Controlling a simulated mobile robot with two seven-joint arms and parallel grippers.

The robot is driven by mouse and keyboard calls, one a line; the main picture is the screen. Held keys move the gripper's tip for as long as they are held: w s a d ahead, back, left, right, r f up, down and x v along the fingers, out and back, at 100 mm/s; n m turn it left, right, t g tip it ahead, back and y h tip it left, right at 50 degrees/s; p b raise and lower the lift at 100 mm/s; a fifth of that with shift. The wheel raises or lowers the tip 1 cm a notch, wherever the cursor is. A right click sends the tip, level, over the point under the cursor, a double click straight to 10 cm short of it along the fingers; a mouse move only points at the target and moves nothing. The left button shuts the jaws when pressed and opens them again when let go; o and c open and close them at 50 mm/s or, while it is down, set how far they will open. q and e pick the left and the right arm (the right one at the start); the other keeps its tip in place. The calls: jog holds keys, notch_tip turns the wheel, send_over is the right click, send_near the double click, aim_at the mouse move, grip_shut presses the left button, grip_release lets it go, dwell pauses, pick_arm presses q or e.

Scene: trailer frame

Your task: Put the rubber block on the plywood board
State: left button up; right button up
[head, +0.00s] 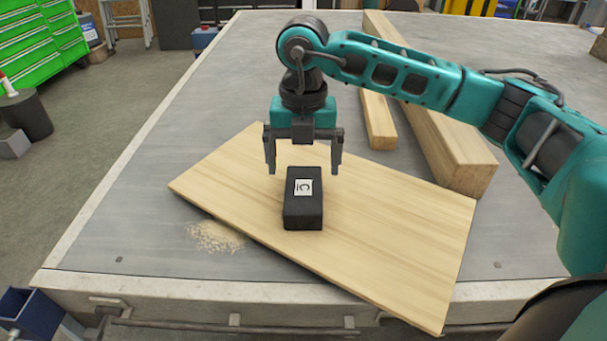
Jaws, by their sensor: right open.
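The rubber block (303,212) is black with a white label marked "C". It rests on the plywood board (400,230), left of the board's middle. The board is pale wood and lies at an angle on the grey flatbed, with its near right corner reaching over the front edge. My right gripper (303,172) is open, pointing down at the far end of the block. Its two fingers stand apart, one to each side, and nothing shows held between them. Whether the fingers touch the block I cannot tell. My left gripper is not in view.
A thick timber beam (455,150) and a shorter wood strip (378,120) lie behind the board on the flatbed (150,190). Sawdust (216,236) lies by the board's left edge. A green tool cabinet (38,42) stands on the floor at the far left.

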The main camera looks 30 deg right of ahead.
aim_at(303, 188)
notch_tip(303, 188, up, 5)
jog(key=shift+r+p, duration=0.15)
jog(key=shift+p, duration=0.3)
dwell(0.3)
